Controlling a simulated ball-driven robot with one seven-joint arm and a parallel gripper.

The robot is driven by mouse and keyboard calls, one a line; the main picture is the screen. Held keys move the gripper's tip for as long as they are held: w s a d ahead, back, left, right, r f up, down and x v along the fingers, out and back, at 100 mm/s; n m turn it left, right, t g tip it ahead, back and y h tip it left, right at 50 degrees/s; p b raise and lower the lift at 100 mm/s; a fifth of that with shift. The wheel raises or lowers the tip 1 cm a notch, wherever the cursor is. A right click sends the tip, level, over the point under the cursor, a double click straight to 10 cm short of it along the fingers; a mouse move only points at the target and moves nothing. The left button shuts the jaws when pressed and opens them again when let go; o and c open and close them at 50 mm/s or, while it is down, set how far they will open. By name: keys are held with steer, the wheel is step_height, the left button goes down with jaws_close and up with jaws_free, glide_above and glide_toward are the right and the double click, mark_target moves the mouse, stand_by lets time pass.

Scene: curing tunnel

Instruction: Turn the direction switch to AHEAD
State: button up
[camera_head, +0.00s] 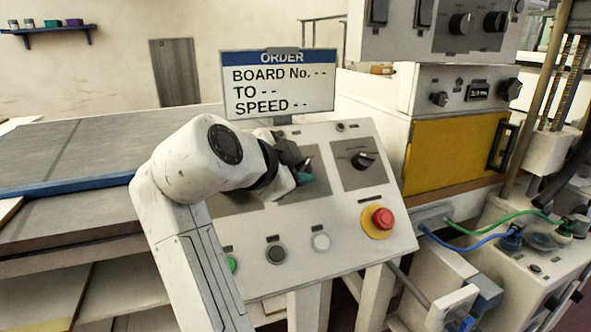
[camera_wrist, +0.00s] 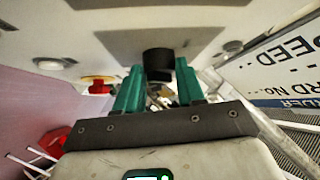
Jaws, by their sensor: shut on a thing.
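A second black knob (camera_head: 363,160) on the right plate stands free. I cannot read which position the held knob points to, nor whether its label says direction.
A red emergency button (camera_head: 382,218) on a yellow ring sits at the panel's right. Green (camera_head: 232,264), dark (camera_head: 276,253) and white (camera_head: 320,242) buttons line the lower edge. The order sign (camera_head: 279,83) stands just behind the panel, close to my wrist. A yellow door (camera_head: 448,155) is at the right.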

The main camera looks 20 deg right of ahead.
steer(key=shift+f, duration=0.15)
steer(key=o, duration=1)
steer(key=v, duration=1)
steer(key=shift+s+a+r, duration=0.2)
steer(key=shift+a, duration=0.1)
